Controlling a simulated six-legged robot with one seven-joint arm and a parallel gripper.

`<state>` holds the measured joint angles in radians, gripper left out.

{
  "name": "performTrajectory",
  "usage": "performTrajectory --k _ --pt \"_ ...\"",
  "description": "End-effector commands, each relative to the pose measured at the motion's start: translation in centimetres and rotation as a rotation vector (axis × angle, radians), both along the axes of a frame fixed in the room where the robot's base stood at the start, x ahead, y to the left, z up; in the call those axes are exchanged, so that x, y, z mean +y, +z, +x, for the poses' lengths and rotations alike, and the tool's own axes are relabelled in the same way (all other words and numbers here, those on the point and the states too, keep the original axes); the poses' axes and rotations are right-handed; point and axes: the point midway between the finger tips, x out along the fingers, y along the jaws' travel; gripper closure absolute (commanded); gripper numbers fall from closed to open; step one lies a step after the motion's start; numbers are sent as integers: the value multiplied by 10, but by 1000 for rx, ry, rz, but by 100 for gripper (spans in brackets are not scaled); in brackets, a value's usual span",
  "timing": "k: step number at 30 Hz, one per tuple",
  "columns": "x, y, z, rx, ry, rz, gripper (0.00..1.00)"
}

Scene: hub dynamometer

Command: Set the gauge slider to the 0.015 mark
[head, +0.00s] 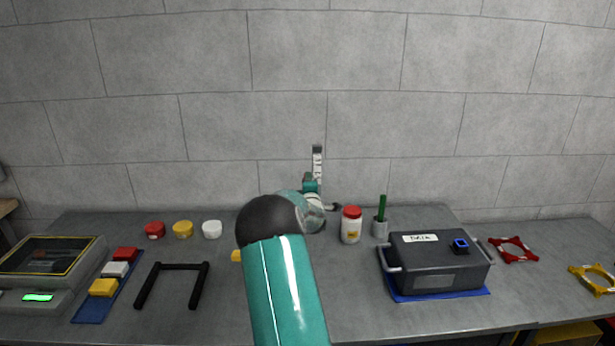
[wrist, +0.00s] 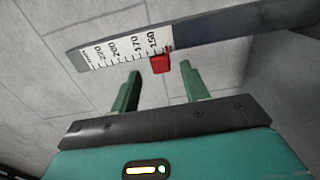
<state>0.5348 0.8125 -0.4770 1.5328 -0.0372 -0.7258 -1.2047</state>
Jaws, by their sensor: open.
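In the wrist view the gauge is a dark bar (wrist: 225,27) with a white scale (wrist: 125,48) with black ticks and numbers. In the head view the gauge (head: 317,160) stands against the wall beyond my arm; the slider cannot be made out there.
A red-lidded jar (head: 351,226), a cup with a green stick (head: 380,228) and a dark case (head: 437,262) stand right of my arm. Several small lidded pots, a black frame (head: 180,266) and a scale-like device (head: 45,268) are left.

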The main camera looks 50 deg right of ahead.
Motion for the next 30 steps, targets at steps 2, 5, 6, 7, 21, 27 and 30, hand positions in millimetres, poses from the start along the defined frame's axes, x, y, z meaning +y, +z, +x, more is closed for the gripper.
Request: performTrajectory --k 2,5,6,7,21,27,30 --pt "-11 -1 9 0 0 0 55" --pt "-22 0 19 0 -1 0 55" --pt "-27 -1 23 0 0 0 55" --pt "-30 -1 26 0 0 1 55" --pt "-56 -1 49 0 -1 3 55" --pt "-56 0 49 0 -1 3 55" --pt "-56 0 49 -1 0 2 74"
